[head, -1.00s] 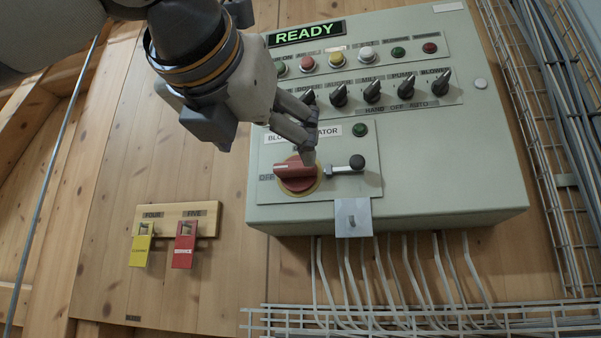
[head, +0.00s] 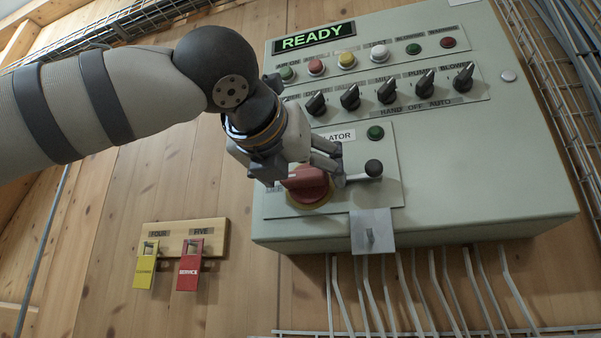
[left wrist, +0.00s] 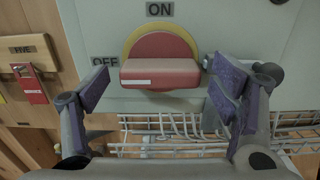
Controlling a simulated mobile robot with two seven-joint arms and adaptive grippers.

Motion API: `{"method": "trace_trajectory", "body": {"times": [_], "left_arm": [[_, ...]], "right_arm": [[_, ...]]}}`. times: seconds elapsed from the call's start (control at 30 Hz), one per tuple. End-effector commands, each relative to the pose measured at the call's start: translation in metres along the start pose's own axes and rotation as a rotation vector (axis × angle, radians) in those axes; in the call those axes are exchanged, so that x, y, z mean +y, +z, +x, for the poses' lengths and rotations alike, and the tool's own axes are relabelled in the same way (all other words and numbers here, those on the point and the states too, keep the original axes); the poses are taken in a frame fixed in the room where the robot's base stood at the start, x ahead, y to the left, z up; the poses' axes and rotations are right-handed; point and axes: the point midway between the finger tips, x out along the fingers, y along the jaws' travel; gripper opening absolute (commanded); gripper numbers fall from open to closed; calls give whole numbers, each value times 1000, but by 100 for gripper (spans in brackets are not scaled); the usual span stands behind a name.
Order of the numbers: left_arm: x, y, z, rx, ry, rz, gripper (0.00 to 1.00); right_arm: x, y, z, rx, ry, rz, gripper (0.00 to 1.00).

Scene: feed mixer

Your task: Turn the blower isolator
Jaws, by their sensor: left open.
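The blower isolator is a red rotary knob (head: 308,186) on a yellow ring, on the lower left of the grey control panel. In the left wrist view its red handle bar (left wrist: 160,72) lies level, with the white mark on its left half toward the word OFF. ON is printed above it. My left gripper (head: 332,166) is in front of the knob and hides part of it. In the wrist view the open fingers of this gripper (left wrist: 160,88) stand one on each side of the handle, apart from it. My right gripper is not in view.
A rod with a black ball end (head: 373,168) sticks out right of the knob, close to the fingers. A metal plate (head: 371,232) hangs at the panel's lower edge. Yellow (head: 146,265) and red (head: 189,265) tags hang at left. Selector switches (head: 388,91) line the panel above.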

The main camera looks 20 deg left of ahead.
Motion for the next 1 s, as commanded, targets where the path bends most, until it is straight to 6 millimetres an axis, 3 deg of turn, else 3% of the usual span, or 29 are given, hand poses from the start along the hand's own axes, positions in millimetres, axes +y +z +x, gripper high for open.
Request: {"method": "trace_trajectory", "body": {"times": [0.1, 0.3, 0.33, 0.67, 1.0], "left_arm": [[0, 0, 0, 0, 0, 1, 80], [0, 0, 0, 1, 0, 1, 35], [0, 0, 0, 0, 0, 1, 32], [0, 0, 0, 1, 0, 36, 32], [0, 0, 0, 1, 1, 268, 32]], "right_arm": [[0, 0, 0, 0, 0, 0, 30], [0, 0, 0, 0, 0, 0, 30], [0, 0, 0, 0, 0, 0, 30], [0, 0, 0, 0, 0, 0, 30], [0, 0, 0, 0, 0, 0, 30]]}}
